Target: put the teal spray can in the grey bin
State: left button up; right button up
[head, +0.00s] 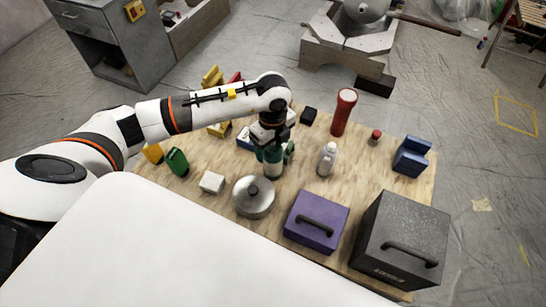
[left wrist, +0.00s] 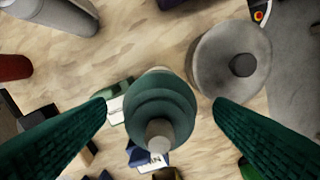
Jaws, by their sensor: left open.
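The teal spray can (left wrist: 158,98) stands upright on the wooden board, its grey cap toward the camera in the left wrist view. In the head view it is partly hidden under my left gripper (head: 274,153). My left gripper is open, its green-padded fingers on either side of the can with gaps showing in the left wrist view. A dark grey box with a black handle (head: 405,232) at the board's right front corner is the only grey bin-like thing on the board; its top looks closed. My right gripper is out of view.
A round metal lidded pot (head: 253,197) stands close to the can. A purple box (head: 317,220), white bottle (head: 327,158), red flashlight (head: 343,112) and blue block (head: 411,156) stand to the right. A green item (head: 177,161) and white block (head: 212,182) lie left.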

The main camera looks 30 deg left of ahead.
pick_arm(q)
jog(key=shift+f, duration=0.75)
jog(key=shift+r, duration=0.1)
jog(key=c, duration=1.5)
